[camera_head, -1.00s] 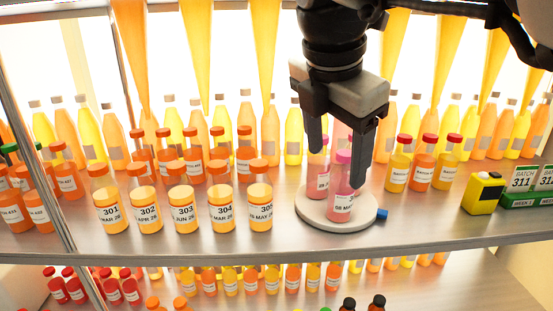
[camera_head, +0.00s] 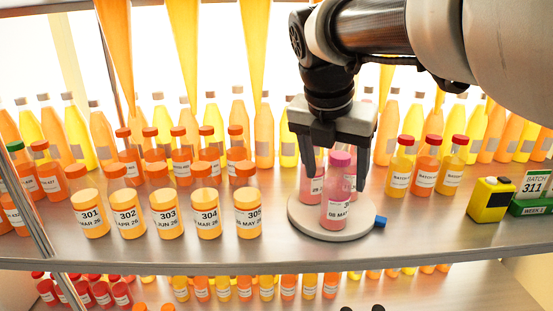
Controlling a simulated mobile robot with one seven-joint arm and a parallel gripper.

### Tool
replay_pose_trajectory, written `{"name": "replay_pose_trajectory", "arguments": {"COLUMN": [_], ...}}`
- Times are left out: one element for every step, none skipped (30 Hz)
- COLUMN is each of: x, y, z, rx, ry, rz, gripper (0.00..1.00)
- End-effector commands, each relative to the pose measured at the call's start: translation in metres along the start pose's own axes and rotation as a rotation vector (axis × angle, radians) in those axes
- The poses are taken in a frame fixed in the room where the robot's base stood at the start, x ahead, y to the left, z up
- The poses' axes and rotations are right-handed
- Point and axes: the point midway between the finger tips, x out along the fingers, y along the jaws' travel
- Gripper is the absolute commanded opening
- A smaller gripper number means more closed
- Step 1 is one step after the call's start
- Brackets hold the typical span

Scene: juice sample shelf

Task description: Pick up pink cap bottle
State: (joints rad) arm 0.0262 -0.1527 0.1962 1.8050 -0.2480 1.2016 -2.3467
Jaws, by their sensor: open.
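The pink cap bottle (camera_head: 337,200) stands upright at the front of a round grey disc (camera_head: 303,222), with pink liquid and a white label. More pink bottles (camera_head: 314,186) stand behind it on the disc, partly hidden by it and by the fingers. My gripper (camera_head: 337,172) points down over the disc with its fingers apart. I cannot tell whether a finger touches a bottle.
Orange-capped jars (camera_head: 168,213) stand in a row left of the disc. Red-capped bottles (camera_head: 427,165) stand to the right, with a yellow device (camera_head: 490,200) and a green batch sign (camera_head: 533,190) beyond. Tall bottles line the back.

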Motion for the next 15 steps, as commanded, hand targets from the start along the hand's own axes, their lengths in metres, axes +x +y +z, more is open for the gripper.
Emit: {"name": "replay_pose_trajectory", "arguments": {"x": [0.005,0.007,0.009,0.01,0.011,0.015,0.018,0.023,0.03,0.035,0.039,0.045,0.049,0.053,0.057], "y": [0.0,0.0,0.0,0.0,0.0,0.0,0.0,0.0,0.0,0.001,0.001,0.001,0.001,0.001,0.001], "z": [0.0,0.0,0.0,0.0,0.0,0.001,0.002,0.002,0.003,0.004,0.005,0.005,0.005,0.005,0.005], "rx": [0.001,0.001,0.001,0.001,0.001,0.001,0.001,0.001,0.001,0.001,0.001,0.001,0.001,0.0,0.0], "ry": [0.001,0.0,0.0,0.0,0.0,0.0,0.001,0.002,0.003,0.003,0.003,0.002,0.002,0.003,0.002], "rz": [-0.001,0.0,0.0,0.0,0.0,-0.001,-0.001,-0.001,-0.002,-0.002,-0.002,-0.001,-0.001,-0.001,0.0], "gripper": [0.66,0.66,0.66,0.66,0.66,0.66,0.66,0.66,0.66,0.66,0.66,0.66,0.66,0.66,0.66]}}
